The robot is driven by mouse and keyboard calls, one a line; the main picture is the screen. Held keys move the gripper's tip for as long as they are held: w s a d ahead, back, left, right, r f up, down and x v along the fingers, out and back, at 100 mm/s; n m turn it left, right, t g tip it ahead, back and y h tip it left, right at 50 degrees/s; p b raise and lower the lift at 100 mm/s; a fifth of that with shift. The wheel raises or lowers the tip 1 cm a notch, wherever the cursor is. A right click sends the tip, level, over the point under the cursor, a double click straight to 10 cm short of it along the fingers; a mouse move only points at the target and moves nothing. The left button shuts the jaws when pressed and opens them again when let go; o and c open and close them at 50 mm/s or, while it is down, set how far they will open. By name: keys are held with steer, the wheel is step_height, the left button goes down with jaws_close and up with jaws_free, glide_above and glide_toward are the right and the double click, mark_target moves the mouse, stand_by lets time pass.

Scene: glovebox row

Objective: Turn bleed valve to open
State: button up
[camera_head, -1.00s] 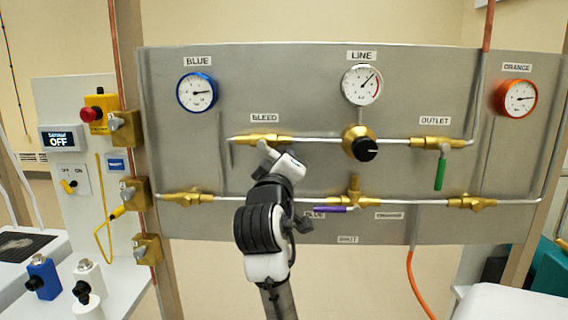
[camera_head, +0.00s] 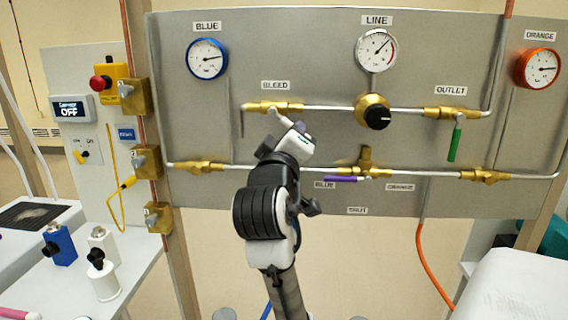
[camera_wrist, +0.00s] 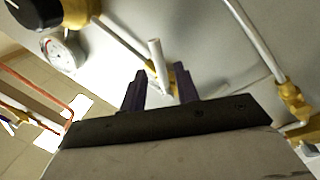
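The bleed valve (camera_head: 273,107) is a brass body on the panel's upper pipe, under the BLEED label. Its pale lever (camera_head: 275,114) points down and to the right; my gripper hides its lower part. In the wrist view the white lever (camera_wrist: 157,62) stands between my two dark purple fingers. My gripper (camera_wrist: 159,82) is open, with a visible gap on either side of the lever. In the head view my gripper (camera_head: 295,135) is just below and right of the valve. I cannot tell how deep the lever sits between the fingers.
On the panel (camera_head: 330,75) are a black regulator knob (camera_head: 377,117), a green outlet lever (camera_head: 454,144) and a purple lever (camera_head: 341,179) right of my arm. An orange hose (camera_head: 424,255) hangs below. Small bottles (camera_head: 103,275) stand on the left bench.

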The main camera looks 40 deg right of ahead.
steer(key=b+v, duration=0.1)
steer(key=v, duration=0.8)
steer(key=shift+s+a+b, duration=0.15)
steer(key=shift+a+b, duration=0.05)
steer(key=shift+b, duration=0.1)
